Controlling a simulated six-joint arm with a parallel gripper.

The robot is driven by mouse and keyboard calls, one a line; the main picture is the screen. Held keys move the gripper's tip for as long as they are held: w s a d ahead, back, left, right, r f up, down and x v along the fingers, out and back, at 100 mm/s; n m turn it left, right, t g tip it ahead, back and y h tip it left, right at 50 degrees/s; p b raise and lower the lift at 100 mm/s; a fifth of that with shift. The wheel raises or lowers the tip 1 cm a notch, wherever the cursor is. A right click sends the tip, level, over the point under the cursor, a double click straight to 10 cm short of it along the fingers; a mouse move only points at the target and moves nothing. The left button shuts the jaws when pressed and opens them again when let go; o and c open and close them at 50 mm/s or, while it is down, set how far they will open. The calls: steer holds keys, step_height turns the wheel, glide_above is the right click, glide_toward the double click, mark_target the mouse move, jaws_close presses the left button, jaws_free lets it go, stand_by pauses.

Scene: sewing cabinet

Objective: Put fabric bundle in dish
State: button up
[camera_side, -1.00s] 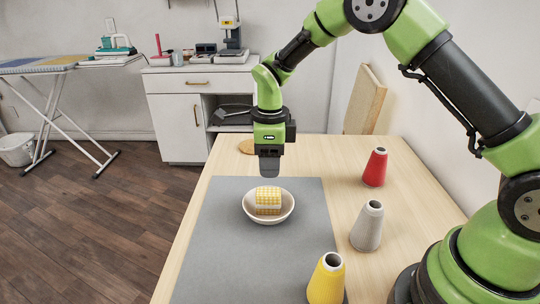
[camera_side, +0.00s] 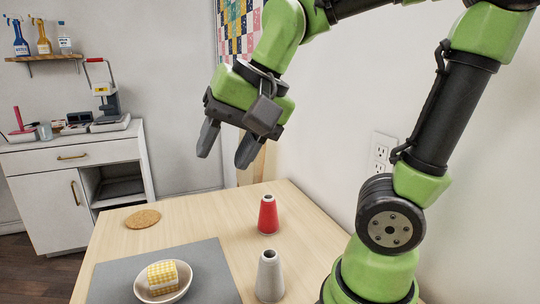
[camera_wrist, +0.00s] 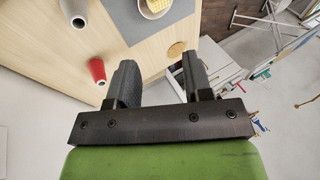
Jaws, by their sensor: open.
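The yellow-checked fabric bundle (camera_side: 162,276) sits inside the white dish (camera_side: 181,291) on the grey mat. In the wrist view the bundle (camera_wrist: 157,6) and part of the dish (camera_wrist: 143,13) show at the top edge. My gripper (camera_side: 222,160) is open and empty, raised well above the table and behind the dish. In the wrist view its two fingers (camera_wrist: 160,75) stand apart with nothing between them.
A red thread cone (camera_side: 268,215) and a grey-white cone (camera_side: 270,277) stand on the table right of the grey mat (camera_side: 212,262). A cork coaster (camera_side: 142,218) lies at the back left. A white cabinet (camera_side: 80,200) stands behind.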

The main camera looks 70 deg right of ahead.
steer(key=s+n+t, duration=0.1)
steer(key=s+n, duration=0.4)
steer(key=s, duration=0.1)
steer(key=shift+s+a+f+n+t, duration=0.15)
steer(key=shift+f+n+t, duration=0.05)
steer(key=shift+n+t, duration=0.2)
